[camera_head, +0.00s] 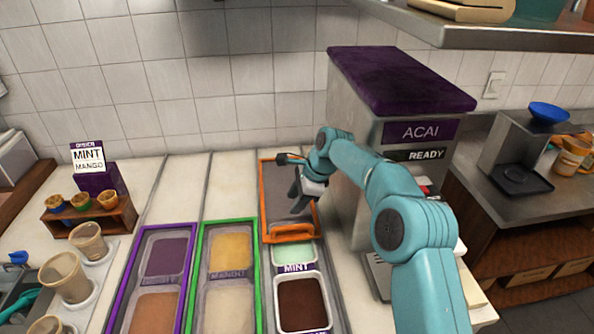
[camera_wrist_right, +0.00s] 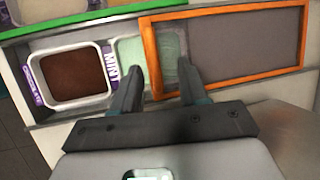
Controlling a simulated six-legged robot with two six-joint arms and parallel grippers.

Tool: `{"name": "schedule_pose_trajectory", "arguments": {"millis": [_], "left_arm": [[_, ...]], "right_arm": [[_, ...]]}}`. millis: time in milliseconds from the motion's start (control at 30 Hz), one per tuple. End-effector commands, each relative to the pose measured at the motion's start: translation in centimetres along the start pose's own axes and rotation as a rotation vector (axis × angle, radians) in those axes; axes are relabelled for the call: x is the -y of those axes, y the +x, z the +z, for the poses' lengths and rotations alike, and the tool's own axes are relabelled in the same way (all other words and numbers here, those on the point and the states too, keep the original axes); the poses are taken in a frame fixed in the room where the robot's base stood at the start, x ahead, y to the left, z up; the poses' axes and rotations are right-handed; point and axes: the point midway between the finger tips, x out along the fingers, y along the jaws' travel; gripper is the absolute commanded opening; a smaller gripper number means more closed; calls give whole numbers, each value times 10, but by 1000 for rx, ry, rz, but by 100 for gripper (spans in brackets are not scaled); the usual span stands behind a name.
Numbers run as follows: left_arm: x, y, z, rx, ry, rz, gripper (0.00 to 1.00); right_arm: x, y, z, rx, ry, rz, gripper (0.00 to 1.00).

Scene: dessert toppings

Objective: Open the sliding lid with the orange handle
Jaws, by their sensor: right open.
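The sliding lid (camera_head: 287,180) has an orange frame and a grey see-through panel. It lies over the far part of the right-hand topping bay. Its orange handle (camera_head: 290,234) is the bar at the near end, beside the pale green MINT tub (camera_head: 292,254), which is partly uncovered. My right gripper (camera_head: 297,202) is over the lid, short of the handle in the head view. In the right wrist view my open right gripper (camera_wrist_right: 159,65) has one finger on each side of the handle bar (camera_wrist_right: 150,50); contact cannot be told. My left gripper is not in view.
A tub of dark brown topping (camera_head: 302,303) is open in front of the mint. Green-framed (camera_head: 198,262) and purple-framed (camera_head: 136,268) bays lie to the left. The ACAI machine (camera_head: 353,150) stands close on the right. Cups (camera_head: 66,280) stand at far left.

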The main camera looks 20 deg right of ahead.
Motion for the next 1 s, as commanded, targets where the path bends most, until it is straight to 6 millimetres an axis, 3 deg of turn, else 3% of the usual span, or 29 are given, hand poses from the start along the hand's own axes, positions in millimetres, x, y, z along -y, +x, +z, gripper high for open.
{"name": "schedule_pose_trajectory", "arguments": {"millis": [200,400,833,900,1000], "left_arm": [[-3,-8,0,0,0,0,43],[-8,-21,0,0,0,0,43],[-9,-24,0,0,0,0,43],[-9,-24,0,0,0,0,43],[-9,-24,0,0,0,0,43]], "right_arm": [[13,-56,23,1,-1,-5,43],[21,-90,36,1,0,-3,43],[22,-101,40,1,1,-1,43],[23,-101,40,1,2,-4,28],[32,-101,41,5,5,-50,28]]}}
